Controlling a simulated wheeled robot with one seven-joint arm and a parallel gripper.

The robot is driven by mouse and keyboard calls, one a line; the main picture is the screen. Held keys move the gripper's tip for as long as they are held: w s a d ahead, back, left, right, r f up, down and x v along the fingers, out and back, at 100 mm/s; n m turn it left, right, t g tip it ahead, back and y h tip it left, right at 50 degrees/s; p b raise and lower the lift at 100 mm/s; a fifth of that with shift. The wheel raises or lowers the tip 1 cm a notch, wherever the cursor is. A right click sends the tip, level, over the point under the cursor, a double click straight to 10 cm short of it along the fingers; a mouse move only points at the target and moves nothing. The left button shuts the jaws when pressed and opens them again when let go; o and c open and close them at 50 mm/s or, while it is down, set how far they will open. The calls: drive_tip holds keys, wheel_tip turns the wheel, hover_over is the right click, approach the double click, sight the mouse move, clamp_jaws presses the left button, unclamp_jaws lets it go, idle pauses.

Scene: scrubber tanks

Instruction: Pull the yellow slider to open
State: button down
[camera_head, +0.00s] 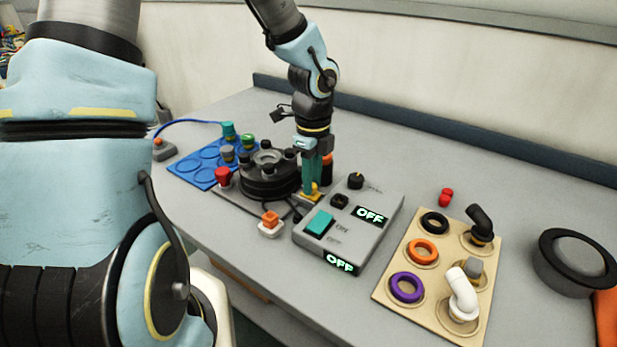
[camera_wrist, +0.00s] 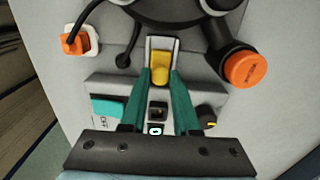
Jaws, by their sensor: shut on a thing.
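The yellow slider (camera_wrist: 160,68) sits in a pale slot on a grey plate, between the black round unit and the grey switch box. In the head view the yellow slider (camera_head: 309,190) shows only in part, low beside the gripper's fingers. My gripper (camera_wrist: 160,80) points down at it, with one green finger on each side of the yellow piece. The fingers are shut on the slider. In the head view my gripper (camera_head: 314,184) stands upright just behind the switch box. How far the slider has travelled cannot be told.
The grey switch box (camera_head: 376,221) with two OFF displays is close in front. The black round unit (camera_head: 269,174) with several knobs is close on the left. An orange-capped cylinder (camera_wrist: 246,69) is near the fingers. A beige board (camera_head: 388,290) with rings lies right.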

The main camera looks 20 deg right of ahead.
drive_tip(key=c, duration=0.6)
unclamp_jaws()
drive_tip(key=shift+s+d, duration=0.1)
drive_tip(key=shift+d, duration=0.05)
drive_tip(key=shift+c, duration=0.2)
wheel_tip(320, 180, up, 11)
drive_tip(key=shift+f, duration=0.15)
drive_tip(key=a+f+n+t, duration=0.1)
drive_tip(key=a+f+n, duration=0.1)
drive_tip(key=a+n, duration=2.2)
drive_tip(key=n, duration=0.3)
drive_tip(key=shift+s+a+f+t, duration=0.2)
drive_tip(key=shift+f+t, duration=0.1)
